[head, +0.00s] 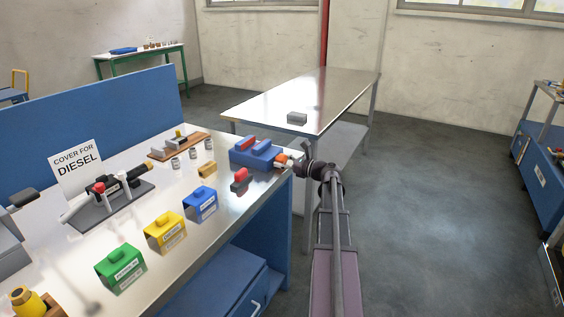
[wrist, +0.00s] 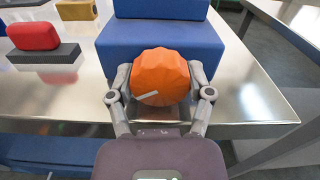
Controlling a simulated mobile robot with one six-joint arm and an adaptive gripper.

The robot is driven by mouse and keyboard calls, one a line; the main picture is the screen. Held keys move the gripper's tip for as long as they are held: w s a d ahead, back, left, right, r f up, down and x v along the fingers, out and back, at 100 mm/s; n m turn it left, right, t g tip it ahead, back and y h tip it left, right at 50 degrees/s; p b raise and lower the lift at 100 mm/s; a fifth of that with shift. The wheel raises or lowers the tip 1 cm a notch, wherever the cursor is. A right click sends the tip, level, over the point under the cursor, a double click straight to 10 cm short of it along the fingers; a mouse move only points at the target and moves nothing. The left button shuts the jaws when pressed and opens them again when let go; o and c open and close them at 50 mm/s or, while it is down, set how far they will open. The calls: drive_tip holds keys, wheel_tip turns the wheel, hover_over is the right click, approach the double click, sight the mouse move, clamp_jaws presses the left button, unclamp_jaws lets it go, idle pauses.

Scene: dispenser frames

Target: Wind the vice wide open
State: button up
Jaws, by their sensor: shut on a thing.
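The blue vice (head: 256,154) stands at the right end of the steel workbench, with a red block (head: 247,142) on top at its left. Its blue body also shows in the wrist view (wrist: 156,47). An orange faceted knob (wrist: 159,77) sits on the vice's near end and bears a short pale mark. My gripper (wrist: 160,96) is shut on the knob, with one finger on each side of it. In the head view my gripper (head: 291,161) reaches the knob from the right. The gap between the vice's jaws cannot be made out clearly.
A red-topped grey block (wrist: 36,40) and a yellow block (wrist: 76,9) lie left of the vice. Blue (head: 201,204), yellow (head: 166,233) and green (head: 121,268) covers line the bench's front. A second steel table (head: 335,90) stands behind.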

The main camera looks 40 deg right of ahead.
drive_tip(key=shift+n, duration=0.3)
drive_tip(key=shift+n, duration=0.4)
drive_tip(key=o, duration=1.1)
drive_tip(key=shift+o, duration=0.2)
drive_tip(key=v, duration=1.2)
